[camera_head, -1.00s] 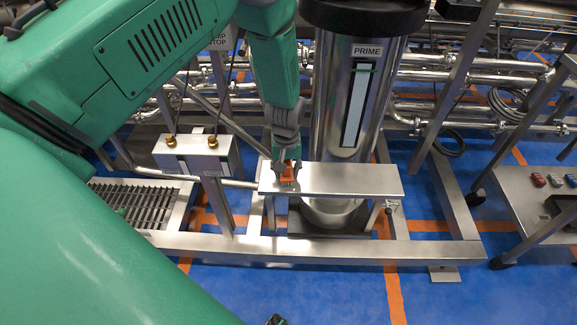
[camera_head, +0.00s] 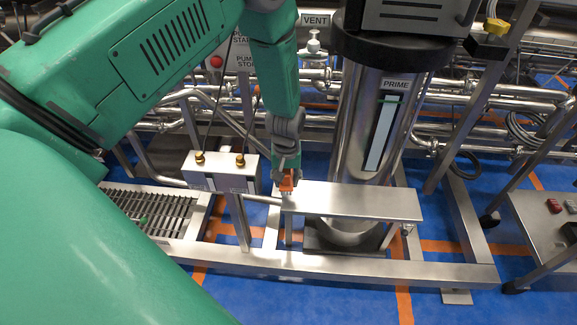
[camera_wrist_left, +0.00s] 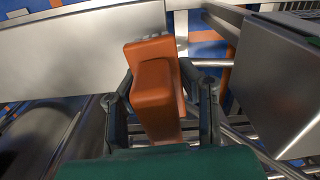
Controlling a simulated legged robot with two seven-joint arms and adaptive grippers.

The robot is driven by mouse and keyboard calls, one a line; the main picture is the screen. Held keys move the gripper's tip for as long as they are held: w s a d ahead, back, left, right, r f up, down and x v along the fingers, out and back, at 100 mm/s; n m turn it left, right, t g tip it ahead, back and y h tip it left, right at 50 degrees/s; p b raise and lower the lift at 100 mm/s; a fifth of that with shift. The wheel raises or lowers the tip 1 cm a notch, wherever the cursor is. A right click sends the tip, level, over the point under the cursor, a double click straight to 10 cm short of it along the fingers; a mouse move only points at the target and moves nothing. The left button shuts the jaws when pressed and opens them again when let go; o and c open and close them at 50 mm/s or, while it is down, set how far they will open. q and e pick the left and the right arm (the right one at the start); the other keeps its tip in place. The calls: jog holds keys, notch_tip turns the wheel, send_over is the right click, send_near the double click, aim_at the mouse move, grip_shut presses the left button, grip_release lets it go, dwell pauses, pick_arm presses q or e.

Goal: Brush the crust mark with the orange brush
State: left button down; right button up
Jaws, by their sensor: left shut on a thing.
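My left gripper (camera_head: 287,172) is shut on the orange brush (camera_head: 287,183), over the left end of a steel shelf (camera_head: 360,202). In the left wrist view the orange brush (camera_wrist_left: 155,85) sits between the two dark fingers of the left gripper (camera_wrist_left: 160,105), its wider end toward the shelf (camera_wrist_left: 90,50). I cannot tell whether the brush touches the shelf. I cannot make out a crust mark in either view; it may be hidden under or behind the brush. My right gripper is not in view.
A steel cylinder labelled PRIME (camera_head: 385,125) stands right behind the shelf. A steel box with brass knobs (camera_head: 222,170) is close to the left of the gripper. A floor grating (camera_head: 150,212) lies further left, and a steel table (camera_head: 545,225) stands at the right.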

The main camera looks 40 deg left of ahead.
aim_at(284, 170)
pick_arm(q)
jog(key=r+p, duration=0.2)
jog(key=r, duration=0.1)
jog(key=shift+a+r, duration=0.15)
jog(key=shift+a, duration=0.25)
jog(key=shift+r+p, duration=0.35)
jog(key=shift+p, duration=0.2)
jog(key=shift+d, duration=0.35)
jog(key=shift+a, duration=0.15)
